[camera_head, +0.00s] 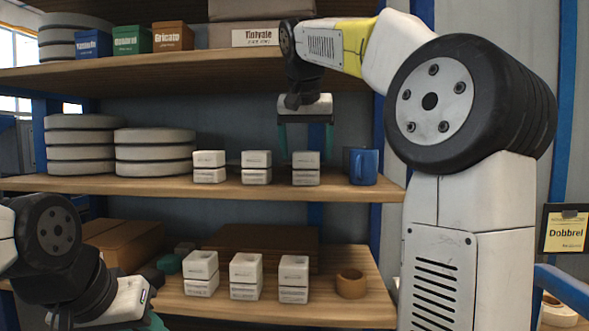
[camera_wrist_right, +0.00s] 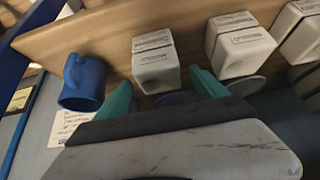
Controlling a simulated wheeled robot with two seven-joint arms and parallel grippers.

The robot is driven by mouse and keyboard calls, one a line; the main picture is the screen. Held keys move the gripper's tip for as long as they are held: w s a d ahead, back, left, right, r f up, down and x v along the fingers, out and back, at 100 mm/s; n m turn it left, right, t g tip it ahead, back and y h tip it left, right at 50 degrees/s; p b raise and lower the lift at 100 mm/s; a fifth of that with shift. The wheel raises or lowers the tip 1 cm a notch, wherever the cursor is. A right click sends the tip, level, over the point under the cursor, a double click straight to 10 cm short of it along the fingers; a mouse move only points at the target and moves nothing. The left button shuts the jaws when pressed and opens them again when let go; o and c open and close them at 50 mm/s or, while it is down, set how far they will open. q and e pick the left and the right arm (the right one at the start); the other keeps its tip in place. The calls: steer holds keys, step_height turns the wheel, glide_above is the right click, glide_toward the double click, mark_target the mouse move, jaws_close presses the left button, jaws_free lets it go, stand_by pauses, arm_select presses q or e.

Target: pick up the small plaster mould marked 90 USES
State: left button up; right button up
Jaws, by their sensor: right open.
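Small white plaster moulds stand in a row on the middle shelf: a left one (camera_head: 209,167), a middle one (camera_head: 256,167) and a right one (camera_head: 306,168). Their markings are too small to read, so I cannot tell which says 90 USES. My right gripper (camera_head: 306,142) is open and empty, its teal fingers spread above and to either side of the right mould. In the right wrist view that mould (camera_wrist_right: 155,68) shows between the fingertips of the gripper (camera_wrist_right: 160,84). My left gripper (camera_head: 152,321) is low at the left, mostly cut off by the frame.
A blue mug (camera_head: 363,167) stands close right of the right mould; it also shows in the wrist view (camera_wrist_right: 84,82). Stacked round discs (camera_head: 154,152) stand at the left. The upper shelf (camera_head: 200,66) overhangs.

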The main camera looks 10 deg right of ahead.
mark_target(307, 162)
steer(key=x, duration=0.4)
steer(key=shift+w+f, duration=0.1)
steer(key=shift+f, duration=0.15)
steer(key=shift+c, duration=0.4)
jaws_close()
steer(key=shift+d+r, duration=0.1)
steer(key=shift+r, duration=0.05)
